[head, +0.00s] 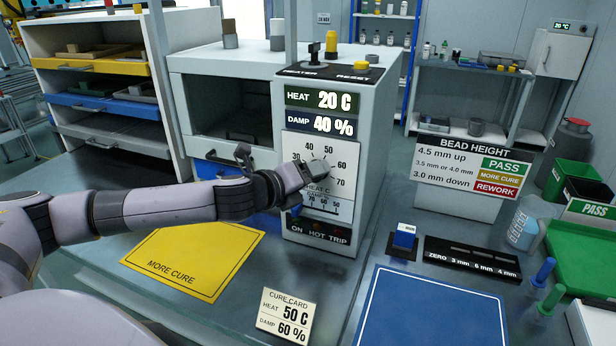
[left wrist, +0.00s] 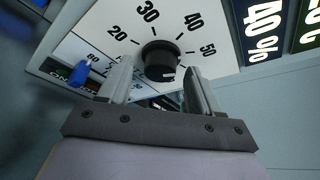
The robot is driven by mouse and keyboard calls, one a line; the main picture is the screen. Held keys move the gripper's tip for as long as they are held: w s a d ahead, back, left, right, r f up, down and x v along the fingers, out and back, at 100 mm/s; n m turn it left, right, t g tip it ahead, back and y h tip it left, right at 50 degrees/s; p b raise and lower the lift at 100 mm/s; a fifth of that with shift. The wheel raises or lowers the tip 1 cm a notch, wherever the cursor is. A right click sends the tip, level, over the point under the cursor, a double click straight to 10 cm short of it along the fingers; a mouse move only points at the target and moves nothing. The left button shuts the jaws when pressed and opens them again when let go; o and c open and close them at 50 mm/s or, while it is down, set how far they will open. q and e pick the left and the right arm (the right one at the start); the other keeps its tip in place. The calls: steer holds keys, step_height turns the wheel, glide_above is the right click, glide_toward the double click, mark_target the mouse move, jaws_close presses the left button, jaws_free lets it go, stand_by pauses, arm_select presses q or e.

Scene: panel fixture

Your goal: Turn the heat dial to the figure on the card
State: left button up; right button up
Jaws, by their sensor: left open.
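The heat dial (left wrist: 160,56) is a round black knob on a white panel, with a scale of figures around it. A small pale mark shows on its near face. My left gripper (left wrist: 158,78) is open, its fingers on either side of the dial's lower part; I cannot tell whether they touch it. In the head view the left gripper (head: 306,174) is at the panel and partly covers the dial and scale. The heat display (head: 322,99) reads 20 C. The cure card (head: 286,315) on the bench reads heat 50 C, damp 60 %. My right gripper is out of view.
The damp display (head: 320,122) reads 40 %. A blue damp slider knob (left wrist: 87,68) is beside the dial. Lamps line the panel's foot. A yellow more cure mat (head: 194,260) lies under my left arm; a blue mat (head: 432,310) lies right of the card.

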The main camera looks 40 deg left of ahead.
arm_select(q)
steer(key=b+v, duration=0.1)
steer(key=v, duration=0.6)
stand_by(0.6)
